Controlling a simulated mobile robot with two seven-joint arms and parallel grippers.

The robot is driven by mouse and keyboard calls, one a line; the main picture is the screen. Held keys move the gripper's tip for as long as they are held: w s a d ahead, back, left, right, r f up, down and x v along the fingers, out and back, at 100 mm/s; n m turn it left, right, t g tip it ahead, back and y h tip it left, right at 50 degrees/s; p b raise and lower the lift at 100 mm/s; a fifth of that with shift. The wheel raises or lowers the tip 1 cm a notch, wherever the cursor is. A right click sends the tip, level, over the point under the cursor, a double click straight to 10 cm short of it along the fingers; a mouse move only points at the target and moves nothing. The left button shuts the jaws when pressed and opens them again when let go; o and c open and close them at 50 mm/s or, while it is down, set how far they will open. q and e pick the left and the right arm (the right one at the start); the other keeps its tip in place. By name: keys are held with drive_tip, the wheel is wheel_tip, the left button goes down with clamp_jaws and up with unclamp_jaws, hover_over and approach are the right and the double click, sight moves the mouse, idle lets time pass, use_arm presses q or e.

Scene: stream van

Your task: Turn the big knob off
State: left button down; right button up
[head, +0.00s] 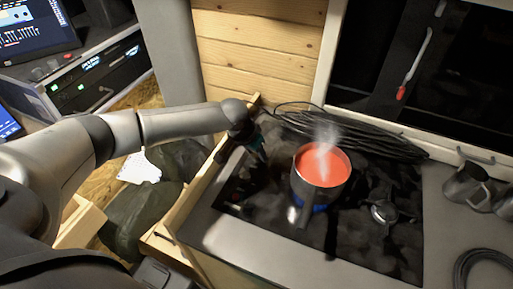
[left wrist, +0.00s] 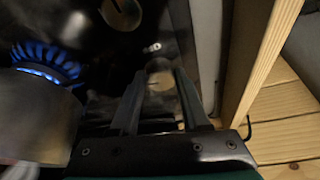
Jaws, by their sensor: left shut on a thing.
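My left gripper (head: 254,158) reaches down over the left end of the black stove top (head: 345,245). In the left wrist view its two fingers (left wrist: 159,95) are on either side of a round metal knob (left wrist: 160,82), and they are shut on it. In the head view the arm and gripper hide this knob. A pot (head: 305,190) of red, steaming contents stands on a burner right of the gripper. Blue flame (left wrist: 47,62) burns under the pot (left wrist: 35,115). My right gripper is not in view.
A second round metal piece (left wrist: 121,12) shows at the top of the left wrist view. A wooden rail (head: 205,180) borders the stove on the left. Coiled black cable (head: 370,145) lies behind the pot. A bare burner (head: 383,212) is to its right, and metal mugs (head: 465,185) stand farther right.

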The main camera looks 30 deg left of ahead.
use_arm(q)
drive_tip(key=shift+r+m, duration=0.1)
drive_tip(key=shift+m, duration=0.3)
drive_tip(key=shift+a+m+h+p, duration=0.1)
drive_tip(key=shift+m+h+p, duration=0.2)
drive_tip(key=shift+m+h, duration=0.45)
drive_tip(key=m, duration=0.1)
drive_tip(key=m+g+b, duration=0.1)
drive_tip(key=m, duration=0.1)
drive_tip(key=shift+w+f+h, duration=0.1)
drive_tip(key=shift+f+h, duration=0.1)
drive_tip(key=shift+h, duration=0.05)
drive_tip(key=m+b, duration=0.2)
drive_tip(key=m+g+h+b, duration=0.1)
drive_tip(key=m, duration=0.2)
drive_tip(key=shift+w+a+m+g+b, duration=0.1)
drive_tip(key=shift+w+m+g+b, duration=0.05)
drive_tip(key=shift+m+g+b, duration=0.2)
drive_tip(key=shift+m+g+h+b, duration=0.4)
drive_tip(key=shift+m+g+b, duration=0.35)
drive_tip(key=shift+m+b, duration=1.1)
drive_tip(key=shift+r+m, duration=0.1)
drive_tip(key=shift+m, duration=0.25)
drive_tip(key=shift+c, duration=1.9)
unclamp_jaws()
